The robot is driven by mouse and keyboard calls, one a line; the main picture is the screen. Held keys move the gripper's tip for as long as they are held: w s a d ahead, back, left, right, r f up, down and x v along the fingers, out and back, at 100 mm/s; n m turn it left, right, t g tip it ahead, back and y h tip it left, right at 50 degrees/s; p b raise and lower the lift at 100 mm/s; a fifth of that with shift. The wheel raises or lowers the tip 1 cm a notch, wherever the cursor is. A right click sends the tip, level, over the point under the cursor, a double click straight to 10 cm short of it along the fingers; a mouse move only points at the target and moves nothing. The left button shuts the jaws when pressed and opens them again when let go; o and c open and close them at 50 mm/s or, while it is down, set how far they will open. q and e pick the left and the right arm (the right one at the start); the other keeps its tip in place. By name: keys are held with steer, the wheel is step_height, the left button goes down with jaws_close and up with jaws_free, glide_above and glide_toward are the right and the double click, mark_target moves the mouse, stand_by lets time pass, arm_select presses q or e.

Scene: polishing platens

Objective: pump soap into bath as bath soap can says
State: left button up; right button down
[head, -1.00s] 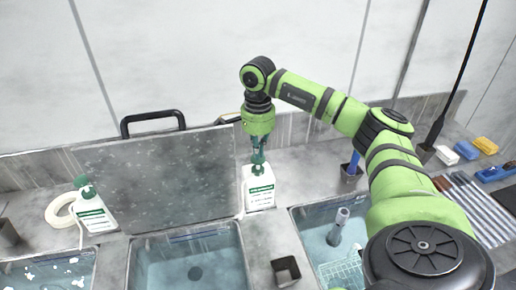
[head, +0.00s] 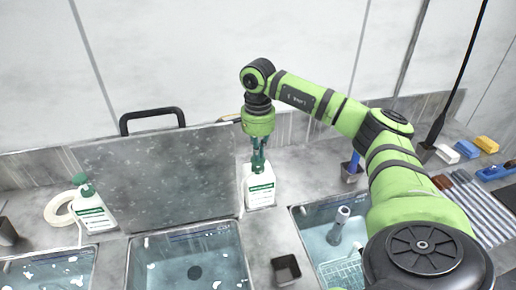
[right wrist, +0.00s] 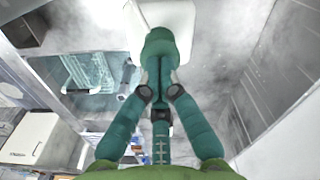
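A white soap bottle (head: 259,190) with a green-lettered label stands upright on the counter behind the gap between the middle and right baths; the lettering is too small to read. My right gripper (head: 258,164) points down at its top, fingers drawn together at the green pump head (right wrist: 160,48). The fingers hide much of the pump. A second white bottle (head: 94,215) with a green pump stands at the left. The left bath (head: 48,275) has white foam. The middle bath (head: 190,262) and right bath (head: 318,250) hold bluish water. My left gripper is not in view.
A grey upright panel (head: 160,180) stands behind the middle bath. A roll of tape (head: 58,210) lies at the left. A dark square cup (head: 286,269) stands between the baths. A wire basket (head: 345,272) and a grey cylinder (head: 338,226) are in the right bath.

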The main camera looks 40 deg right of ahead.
steer(key=shift+r+p, duration=1.4)
steer(key=shift+r, duration=0.35)
steer(key=shift+f, duration=0.25)
steer(key=shift+f+b, duration=1.2)
steer(key=shift+f, duration=0.4)
steer(key=shift+r+p, duration=1.5)
steer(key=shift+r, duration=0.35)
